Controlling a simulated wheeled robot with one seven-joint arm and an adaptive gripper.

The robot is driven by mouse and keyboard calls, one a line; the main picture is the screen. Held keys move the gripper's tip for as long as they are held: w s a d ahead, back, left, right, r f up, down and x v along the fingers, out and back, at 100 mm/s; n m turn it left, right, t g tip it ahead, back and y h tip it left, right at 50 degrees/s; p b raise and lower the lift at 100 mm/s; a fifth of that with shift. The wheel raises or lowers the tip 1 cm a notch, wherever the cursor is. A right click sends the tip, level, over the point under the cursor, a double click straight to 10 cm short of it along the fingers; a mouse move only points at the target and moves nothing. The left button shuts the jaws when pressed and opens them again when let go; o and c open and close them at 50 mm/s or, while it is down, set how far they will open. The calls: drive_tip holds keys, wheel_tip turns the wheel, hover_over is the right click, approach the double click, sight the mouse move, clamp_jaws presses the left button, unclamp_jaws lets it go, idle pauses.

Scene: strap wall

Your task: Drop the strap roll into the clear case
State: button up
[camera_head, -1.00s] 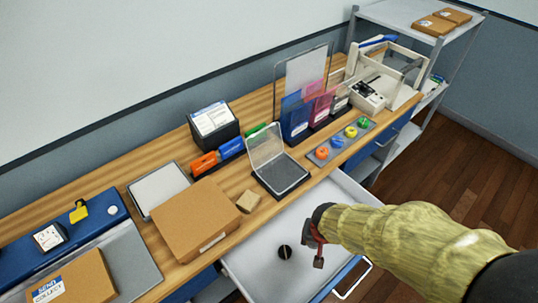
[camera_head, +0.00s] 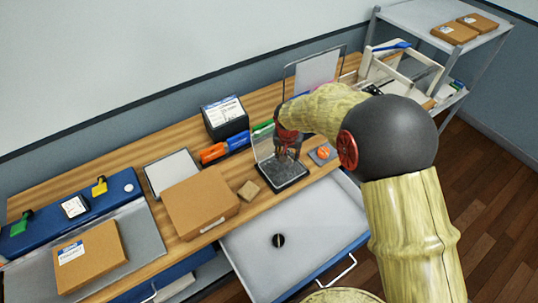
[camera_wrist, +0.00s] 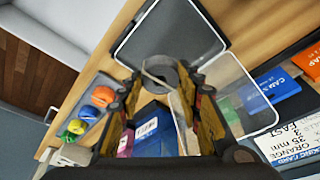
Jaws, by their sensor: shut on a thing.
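The strap roll (camera_wrist: 163,73) is a dark grey round roll with a thin pale band, held between the fingertips of my gripper (camera_wrist: 163,88) in the wrist view. The clear case stands open on the bench, with a dark base (camera_head: 283,177) and a raised clear lid (camera_head: 262,145). Its base also shows in the wrist view (camera_wrist: 172,35), beyond the roll. My gripper (camera_head: 288,143) is above the case in the head view. The roll is hidden there, and its exact height over the base cannot be told.
An open white drawer (camera_head: 310,230) below the bench holds a small dark round thing (camera_head: 278,241). Colored rolls (camera_wrist: 92,108) and a card rack (camera_wrist: 150,130) stand close by.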

drive_tip(key=b, duration=0.3)
hover_over(286, 172)
drive_tip(key=shift+f, duration=2.9)
drive_tip(key=o, duration=1.1)
drive_tip(key=v, duration=1.2)
